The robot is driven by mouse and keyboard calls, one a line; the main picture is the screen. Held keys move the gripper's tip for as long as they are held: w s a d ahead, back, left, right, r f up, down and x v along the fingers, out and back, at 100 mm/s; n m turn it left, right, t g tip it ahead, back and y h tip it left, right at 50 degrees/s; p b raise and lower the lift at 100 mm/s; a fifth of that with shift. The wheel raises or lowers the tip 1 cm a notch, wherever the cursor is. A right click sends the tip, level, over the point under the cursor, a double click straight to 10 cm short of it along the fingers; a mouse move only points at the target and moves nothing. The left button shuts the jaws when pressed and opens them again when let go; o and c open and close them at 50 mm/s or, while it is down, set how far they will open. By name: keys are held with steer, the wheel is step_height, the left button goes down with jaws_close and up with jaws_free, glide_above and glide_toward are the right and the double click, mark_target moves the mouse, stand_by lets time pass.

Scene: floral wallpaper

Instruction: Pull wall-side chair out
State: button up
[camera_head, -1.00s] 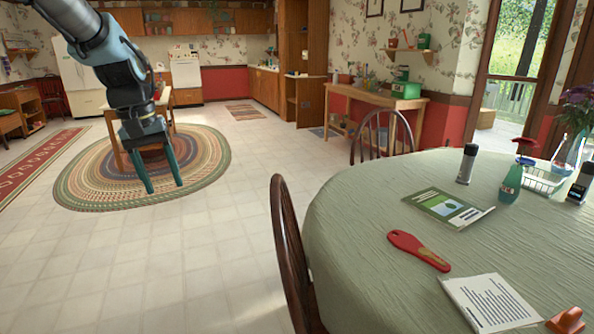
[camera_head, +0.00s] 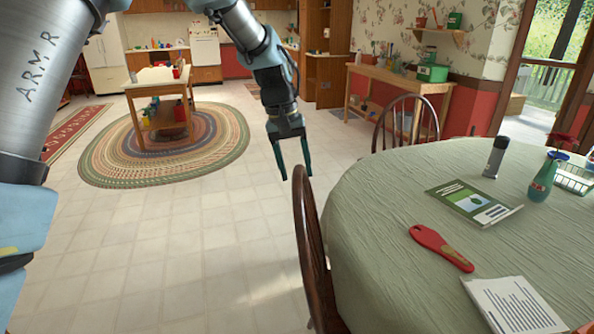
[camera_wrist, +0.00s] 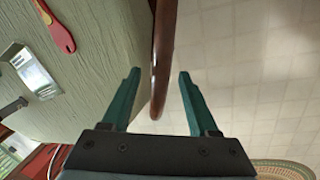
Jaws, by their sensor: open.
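A dark wooden chair (camera_head: 312,262) with a curved back stands at the left edge of the round table (camera_head: 352,255). A second wooden chair (camera_head: 407,98) stands at the table's far side, nearer the wall. My gripper (camera_head: 296,176) is open and points down at the top of the nearer chair's back. In the wrist view the top rail of that chair (camera_wrist: 163,50) runs between the lines of the two open fingers of my gripper (camera_wrist: 158,96). A gap shows on each side of it, and I cannot tell its depth relative to the fingertips. The chair's seat is hidden.
Open tiled floor (camera_head: 200,235) lies left of the nearer chair. A wooden cart (camera_head: 160,88) stands on the oval rug (camera_head: 100,165) farther back.

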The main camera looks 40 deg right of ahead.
steer(key=shift+s+d+f, duration=0.1)
steer(key=shift+f, duration=0.8)
steer(key=shift+c, duration=0.2)
jaws_close()
stand_by(0.7)
